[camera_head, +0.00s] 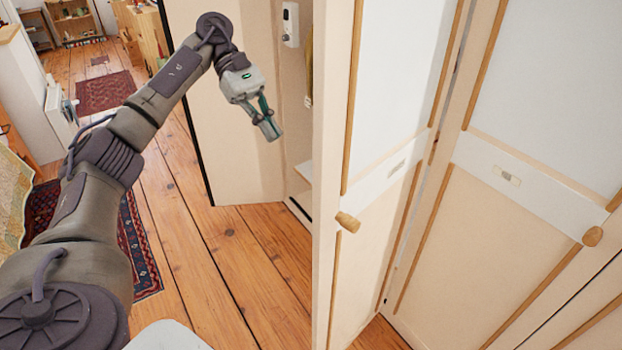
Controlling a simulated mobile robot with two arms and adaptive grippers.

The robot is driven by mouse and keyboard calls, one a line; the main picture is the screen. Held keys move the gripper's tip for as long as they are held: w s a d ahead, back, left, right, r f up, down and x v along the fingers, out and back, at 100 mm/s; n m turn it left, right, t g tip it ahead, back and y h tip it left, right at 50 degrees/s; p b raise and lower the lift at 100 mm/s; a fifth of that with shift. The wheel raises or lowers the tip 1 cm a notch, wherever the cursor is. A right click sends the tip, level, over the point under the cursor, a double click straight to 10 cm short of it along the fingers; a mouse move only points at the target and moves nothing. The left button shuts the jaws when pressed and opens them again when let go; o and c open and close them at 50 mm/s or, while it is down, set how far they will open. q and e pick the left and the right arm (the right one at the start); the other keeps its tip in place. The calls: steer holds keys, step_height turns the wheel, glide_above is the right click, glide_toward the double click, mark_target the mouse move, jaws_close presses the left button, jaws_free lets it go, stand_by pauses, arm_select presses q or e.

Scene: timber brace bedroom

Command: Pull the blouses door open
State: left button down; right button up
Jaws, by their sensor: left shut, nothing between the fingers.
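Two cream wardrobe doors with light wood trim fill the right side. The nearer-left door (375,240) has a wooden knob (347,222) by its left edge and a small label (397,167). The right door (480,240) has a knob (593,236) by its right edge and a label (508,176). Both labels are too small to read, so I cannot tell which is the blouses door. My left gripper (267,127) is shut and empty, pointing down, left of the doors and apart from both knobs. My right gripper is not in view.
Behind my left gripper stands a cream panel (235,165). The plank floor (235,255) is clear in the middle. Patterned rugs (104,92) lie at left, near white furniture (28,105).

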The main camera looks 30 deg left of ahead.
arm_select(q)
steer(key=d+r+p+x, duration=0.1)
steer(key=p+x, duration=0.3)
steer(key=x, duration=0.8)
steer(key=shift+s+d+r, duration=0.15)
steer(key=shift+d+r, duration=0.3)
steer(key=shift+d, duration=0.1)
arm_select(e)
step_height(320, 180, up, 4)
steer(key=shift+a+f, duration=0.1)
